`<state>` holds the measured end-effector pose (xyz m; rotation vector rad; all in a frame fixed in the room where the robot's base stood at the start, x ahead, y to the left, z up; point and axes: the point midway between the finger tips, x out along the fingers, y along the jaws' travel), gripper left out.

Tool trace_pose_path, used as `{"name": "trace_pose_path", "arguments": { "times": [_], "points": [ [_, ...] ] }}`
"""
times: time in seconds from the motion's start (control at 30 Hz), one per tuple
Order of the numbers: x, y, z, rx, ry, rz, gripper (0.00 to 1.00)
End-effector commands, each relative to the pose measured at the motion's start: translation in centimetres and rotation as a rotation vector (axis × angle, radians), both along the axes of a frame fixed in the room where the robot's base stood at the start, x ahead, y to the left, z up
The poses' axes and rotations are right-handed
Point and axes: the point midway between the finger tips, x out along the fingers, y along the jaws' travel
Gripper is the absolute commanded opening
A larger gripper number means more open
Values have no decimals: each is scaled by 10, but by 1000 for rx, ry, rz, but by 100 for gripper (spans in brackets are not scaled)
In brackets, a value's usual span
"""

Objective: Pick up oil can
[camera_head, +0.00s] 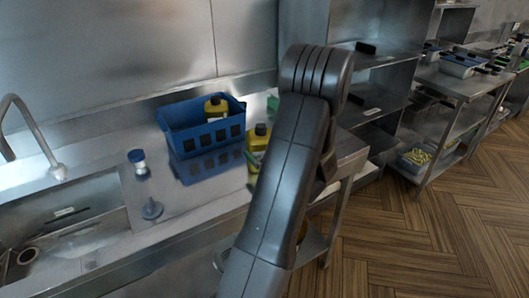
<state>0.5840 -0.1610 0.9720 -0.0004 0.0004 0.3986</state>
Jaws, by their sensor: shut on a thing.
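A yellow can with a dark cap (258,137) stands on the steel counter, partly hidden behind my arm. A second yellow can with a dark cap (215,107) is inside the blue basket (182,141). I cannot tell which of the two is the oil can. My arm rises through the middle of the view and covers the counter's right part. My gripper is hidden behind the arm, so its fingers and anything between them do not show.
A sink (70,232) with a curved faucet (36,127) is at the left. A blue-and-white shaker (138,161) and a grey-blue plunger-shaped thing (152,208) stand between sink and basket. Steel shelves (375,75) are behind my arm. The wooden floor (430,240) at right is clear.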

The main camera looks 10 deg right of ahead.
Motion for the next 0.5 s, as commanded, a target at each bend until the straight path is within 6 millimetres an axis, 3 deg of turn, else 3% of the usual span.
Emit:
{"name": "trace_pose_path", "arguments": {
  "times": [0.5],
  "points": [
    [0,0,73,-3,-4,1,61]
  ]
}}
